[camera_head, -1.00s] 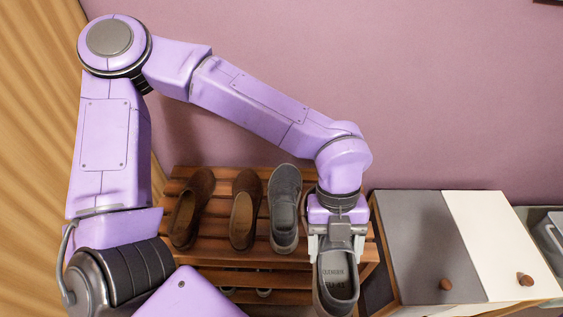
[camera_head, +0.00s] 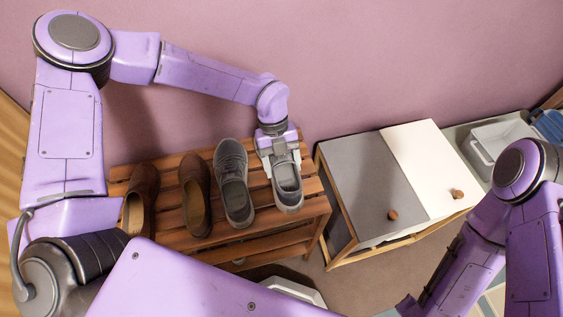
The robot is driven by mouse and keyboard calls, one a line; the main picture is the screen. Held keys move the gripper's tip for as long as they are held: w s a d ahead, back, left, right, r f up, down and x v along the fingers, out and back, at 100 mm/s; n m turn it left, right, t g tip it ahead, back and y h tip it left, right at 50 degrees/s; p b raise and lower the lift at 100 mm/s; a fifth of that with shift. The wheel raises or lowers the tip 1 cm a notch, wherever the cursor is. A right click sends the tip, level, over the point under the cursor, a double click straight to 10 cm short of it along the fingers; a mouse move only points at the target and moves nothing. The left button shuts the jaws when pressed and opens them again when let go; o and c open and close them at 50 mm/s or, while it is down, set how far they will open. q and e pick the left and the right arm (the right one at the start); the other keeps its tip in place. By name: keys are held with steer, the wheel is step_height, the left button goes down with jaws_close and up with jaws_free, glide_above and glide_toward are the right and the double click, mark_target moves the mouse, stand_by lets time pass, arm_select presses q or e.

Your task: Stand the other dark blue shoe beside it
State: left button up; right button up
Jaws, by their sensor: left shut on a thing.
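One dark grey-blue shoe (camera_head: 234,190) stands on the top of the wooden shoe rack (camera_head: 316,208), its toe toward the wall. The other matching shoe (camera_head: 288,192) is just right of it, upright and pointing the same way, with a small gap between them. My left gripper (camera_head: 279,160) is shut on this right-hand shoe from above and hides its front part. The shoe is over the top slats near the rack's right end; I cannot tell whether its sole rests on them. My right arm shows at the lower right, but its gripper is out of frame.
Two brown shoes, one at the far left (camera_head: 141,196) and one beside it (camera_head: 195,196), stand on the rack. A cabinet with a grey door (camera_head: 365,185) and a white door (camera_head: 425,165) stands close to the rack's right end. The wall is behind.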

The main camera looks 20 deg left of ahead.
mark_target(282, 170)
arm_select(q)
steer(key=shift+w+a+f, duration=0.15)
steer(key=shift+w+f, duration=0.05)
steer(key=shift+f, duration=0.1)
steer(key=f, duration=0.1)
steer(key=f+p, duration=0.1)
steer(key=f, duration=0.1)
steer(key=shift+w+f+p, duration=0.25)
steer(key=shift+f+p, duration=0.05)
steer(key=shift+s, duration=0.1)
